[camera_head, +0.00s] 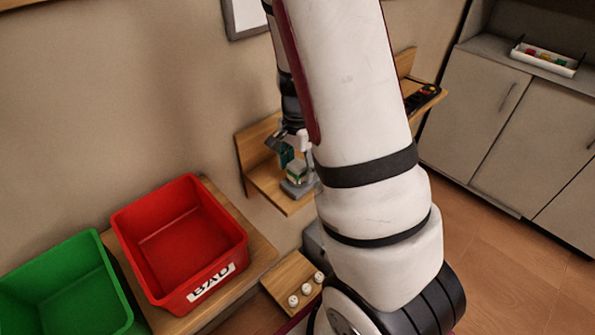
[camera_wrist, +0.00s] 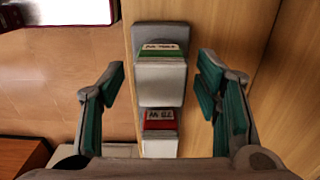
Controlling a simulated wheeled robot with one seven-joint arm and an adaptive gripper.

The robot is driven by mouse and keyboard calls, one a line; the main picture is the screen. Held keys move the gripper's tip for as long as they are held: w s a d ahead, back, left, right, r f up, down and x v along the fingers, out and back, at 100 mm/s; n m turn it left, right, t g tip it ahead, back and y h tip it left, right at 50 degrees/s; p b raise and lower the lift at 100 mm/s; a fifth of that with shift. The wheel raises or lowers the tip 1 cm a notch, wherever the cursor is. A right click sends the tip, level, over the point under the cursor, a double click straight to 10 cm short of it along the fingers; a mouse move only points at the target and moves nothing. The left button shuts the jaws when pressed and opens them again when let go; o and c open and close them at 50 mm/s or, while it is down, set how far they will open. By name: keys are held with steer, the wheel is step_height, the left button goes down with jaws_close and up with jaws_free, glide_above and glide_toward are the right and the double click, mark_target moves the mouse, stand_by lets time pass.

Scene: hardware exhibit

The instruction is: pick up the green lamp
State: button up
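The green lamp (camera_wrist: 162,52) is a pale block with a green band and a label, set in a grey holder on a wooden shelf. It also shows in the head view (camera_head: 297,171), partly behind my arm. A similar red-banded piece (camera_wrist: 159,122) sits beside it, nearer the bottom of the wrist view. My gripper (camera_wrist: 162,66) is open, with one teal-padded finger on each side of the green lamp and a visible gap on both sides. In the head view my gripper (camera_head: 286,153) is at the shelf, largely hidden by my arm.
The wooden shelf (camera_head: 268,192) is fixed to the wall. A red bin (camera_head: 180,236) and a green bin (camera_head: 65,290) stand at the lower left. A small board with white knobs (camera_head: 292,284) lies below. Another wall shelf (camera_head: 432,98) and grey cabinets (camera_head: 475,110) are at the right.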

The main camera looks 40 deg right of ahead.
mark_target(297, 164)
steer(key=c, duration=1.1)
steer(key=shift+r, duration=0.15)
steer(key=shift+r, duration=0.6)
step_height(297, 164, up, 2)
steer(key=shift+r, duration=0.1)
steer(key=s+p, duration=0.2)
steer(key=s, duration=0.3)
steer(key=s+a+r+p, duration=0.1)
steer(key=s+p, duration=0.2)
steer(key=s, duration=0.2)
steer(key=s+a+p, duration=0.1)
steer(key=s+p, duration=0.1)
steer(key=s, duration=0.3)
steer(key=shift+s+a+r, duration=0.2)
steer(key=shift+s+r, duration=0.05)
steer(key=shift+s, duration=0.15)
